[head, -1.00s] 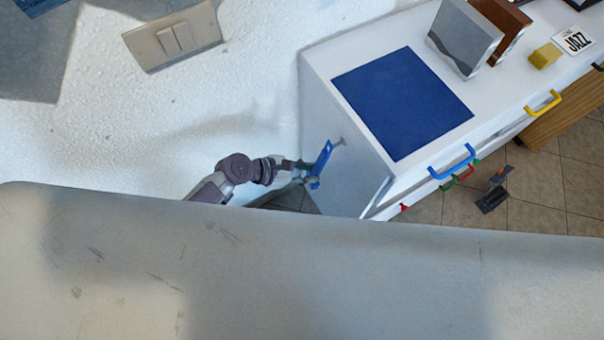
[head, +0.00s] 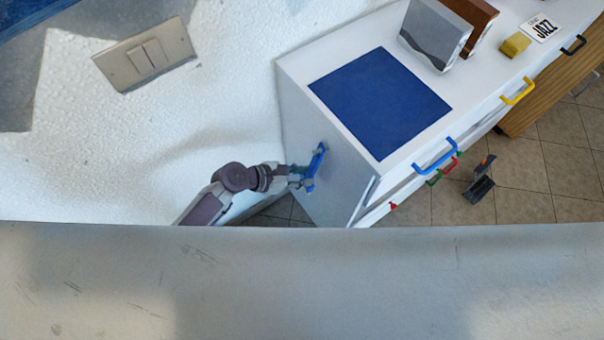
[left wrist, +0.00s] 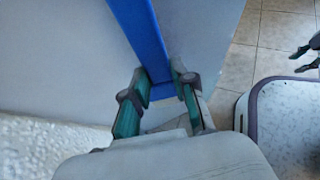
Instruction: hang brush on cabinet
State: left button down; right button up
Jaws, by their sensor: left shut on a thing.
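The blue brush (head: 316,165) is at the grey-white side panel of the white cabinet (head: 302,108). My left gripper (head: 296,179) is shut on the brush's lower part. The brush's upper end is at the spot where a small peg sticks out of the panel; I cannot tell whether it is around the peg. In the left wrist view, the brush's flat blue handle (left wrist: 143,38) runs up from between the fingers of my left gripper (left wrist: 158,98). My right gripper (left wrist: 303,58) shows at that view's right edge, fingers apart and empty.
A blue mat (head: 380,103), a grey bookend (head: 434,35) and a yellow block (head: 515,44) are on the cabinet top. Coloured handles, including a blue one (head: 436,158), stick out in front. A wall switch (head: 146,54) is left.

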pick_arm(q)
jog(key=c, duration=0.9)
grip_release()
jog(key=shift+o, duration=0.2)
jog(key=v, duration=1.2)
jog(key=s+a+f+m+y+p, duration=0.1)
jog(key=s+a+f+m+y, duration=0.2)
jog(key=f, duration=0.4)
jog(key=s+a+f+m+y, duration=0.1)
jog(key=a+f+m+y, duration=0.15)
jog(key=a+f, duration=0.35)
jog(key=s+a+f+m+y+p, duration=0.1)
jog(key=s+a+f+m, duration=0.15)
jog(key=f, duration=0.65)
jog(key=s+a+f+m+g+y, duration=0.1)
jog(key=s+f+m, duration=0.3)
jog(key=s, duration=0.4)
jog(key=s+f+m+g+y, duration=0.1)
jog(key=s+f+m, duration=0.2)
jog(key=s+m, duration=0.4)
jog(key=s+a+f+m+g+y+p, duration=0.1)
jog(key=s+f+m, duration=0.3)
jog(key=s, duration=0.6)
jog(key=shift+a+f+m+y, duration=0.35)
jog(key=shift+m+y, duration=0.1)
jog(key=shift+m, duration=0.45)
